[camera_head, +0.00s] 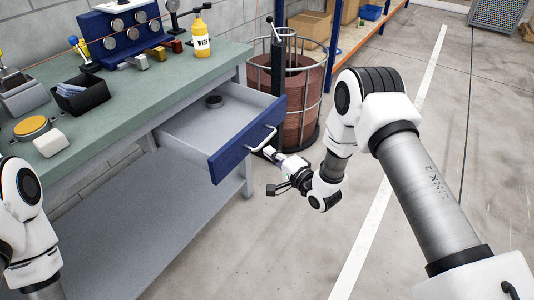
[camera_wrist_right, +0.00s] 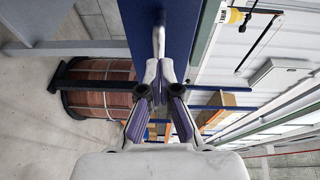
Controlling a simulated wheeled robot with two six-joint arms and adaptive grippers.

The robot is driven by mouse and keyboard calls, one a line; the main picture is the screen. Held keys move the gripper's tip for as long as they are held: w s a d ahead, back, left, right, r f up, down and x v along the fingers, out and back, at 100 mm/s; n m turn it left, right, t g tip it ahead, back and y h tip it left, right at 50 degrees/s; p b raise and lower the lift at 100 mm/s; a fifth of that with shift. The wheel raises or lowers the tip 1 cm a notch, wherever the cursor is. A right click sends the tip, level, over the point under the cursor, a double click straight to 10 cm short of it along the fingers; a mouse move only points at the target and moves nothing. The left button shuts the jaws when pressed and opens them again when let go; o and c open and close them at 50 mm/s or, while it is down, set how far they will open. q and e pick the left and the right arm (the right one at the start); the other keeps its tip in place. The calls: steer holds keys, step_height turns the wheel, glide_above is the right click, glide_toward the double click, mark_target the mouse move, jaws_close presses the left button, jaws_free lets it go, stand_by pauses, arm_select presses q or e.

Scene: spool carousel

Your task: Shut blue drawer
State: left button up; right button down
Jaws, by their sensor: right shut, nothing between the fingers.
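The blue drawer (camera_head: 225,158) stands pulled out from under the workbench. Its blue front carries a pale bar handle (camera_head: 262,139), and a small dark round item (camera_head: 214,101) lies inside. My right gripper (camera_head: 271,153) is shut and empty, close in front of the drawer front near the handle. In the right wrist view the blue front (camera_wrist_right: 130,25) fills the top middle, the handle (camera_wrist_right: 159,40) points toward me, and my shut fingertips (camera_wrist_right: 158,70) are right by its end. I cannot tell whether they touch. My left gripper is out of view; part of that arm shows at the left edge.
The green-topped workbench (camera_head: 130,105) bears a yellow bottle (camera_head: 201,40), a black bin (camera_head: 82,96) and a blue rack. A caged reddish-brown drum (camera_head: 303,110) stands right behind the drawer. Orange and blue shelving holds boxes. Open floor lies in front and to the right.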

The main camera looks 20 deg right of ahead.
steer(key=shift+w+a+f, duration=0.1)
steer(key=shift+w+a, duration=0.25)
steer(key=shift+a, duration=0.3)
